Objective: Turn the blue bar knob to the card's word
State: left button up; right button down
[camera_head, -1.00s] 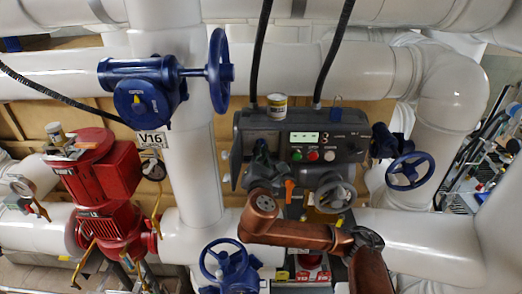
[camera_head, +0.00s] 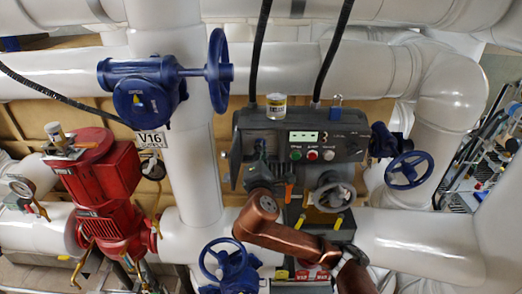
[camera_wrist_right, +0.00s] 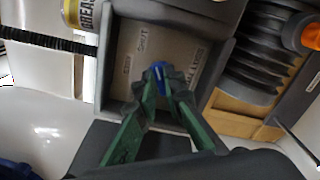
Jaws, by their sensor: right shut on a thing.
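The blue bar knob (camera_wrist_right: 159,76) sits in a grey recessed dial plate (camera_wrist_right: 128,45) in the right wrist view. My right gripper (camera_wrist_right: 160,88) has its green fingers closed on the knob, which they partly hide. The plate has small printed words around the knob; the top one appears to read SHUT, and the others are too blurred to read surely. In the head view my right gripper (camera_head: 261,152) reaches into the left part of the dark control box (camera_head: 345,118). I cannot make out a card with a readable word. My left gripper is not in view.
A grease can (camera_head: 276,106) and a blue padlock-like item (camera_head: 336,101) are on top of the box. Green and red buttons (camera_head: 312,155) lie right of my gripper. Blue handwheels (camera_head: 409,170), a red pump (camera_head: 103,180) and white pipes surround the area.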

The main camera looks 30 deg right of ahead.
jog(key=c, duration=2)
grip_release()
jog(key=shift+d, duration=0.1)
jog(key=shift+c, duration=0.2)
jog(key=v, duration=1.2)
